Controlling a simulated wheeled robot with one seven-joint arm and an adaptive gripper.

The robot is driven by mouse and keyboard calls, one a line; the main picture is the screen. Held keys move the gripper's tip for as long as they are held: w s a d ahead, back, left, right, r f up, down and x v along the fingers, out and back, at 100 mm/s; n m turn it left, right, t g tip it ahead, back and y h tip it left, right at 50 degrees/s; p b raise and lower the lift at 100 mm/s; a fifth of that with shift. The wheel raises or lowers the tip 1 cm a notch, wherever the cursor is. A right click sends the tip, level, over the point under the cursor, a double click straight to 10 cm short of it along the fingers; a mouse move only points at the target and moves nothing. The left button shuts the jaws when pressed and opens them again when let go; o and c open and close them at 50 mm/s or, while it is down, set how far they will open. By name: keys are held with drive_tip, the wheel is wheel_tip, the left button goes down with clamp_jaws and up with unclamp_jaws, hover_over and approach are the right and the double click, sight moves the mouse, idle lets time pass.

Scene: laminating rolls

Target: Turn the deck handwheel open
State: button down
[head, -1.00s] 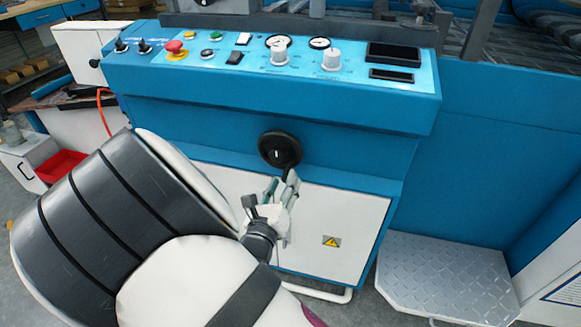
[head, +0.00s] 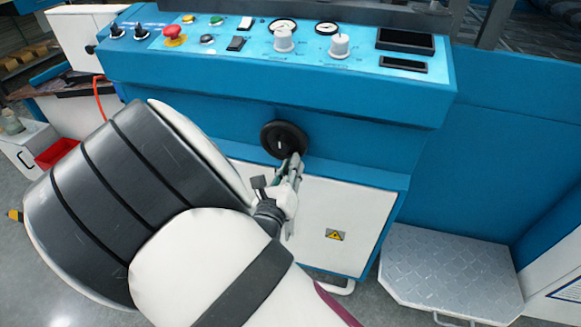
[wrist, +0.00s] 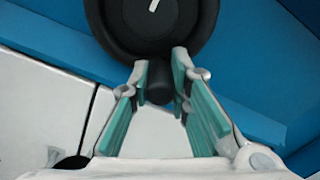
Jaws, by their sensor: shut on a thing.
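The deck handwheel (head: 281,138) is a round black wheel with a small white mark at its hub, on the blue front of the machine below the control panel. It also shows at the top of the wrist view (wrist: 152,22), its upper part cut off. A short dark handle (wrist: 159,84) sticks out from its lower rim. My gripper (head: 292,163) is at the wheel's lower right edge. In the wrist view its teal-padded fingers (wrist: 162,66) are closed on the handle, one on each side. The fingers hide part of the lower rim in the head view.
A control panel (head: 360,55) with knobs, gauges and a red button (head: 173,32) juts out above the wheel. A white door (head: 340,215) with a warning label lies below it. A metal step plate (head: 450,265) stands at the lower right. A red bin (head: 57,152) is at the left.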

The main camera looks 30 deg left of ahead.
drive_tip(key=shift+s+a+f+m, duration=0.1)
drive_tip(key=shift+a+f+m, duration=0.2)
drive_tip(key=shift+m, duration=0.6)
drive_tip(key=c, duration=1.5)
unclamp_jaws()
drive_tip(key=shift+r, duration=0.1)
drive_tip(key=v, duration=1.2)
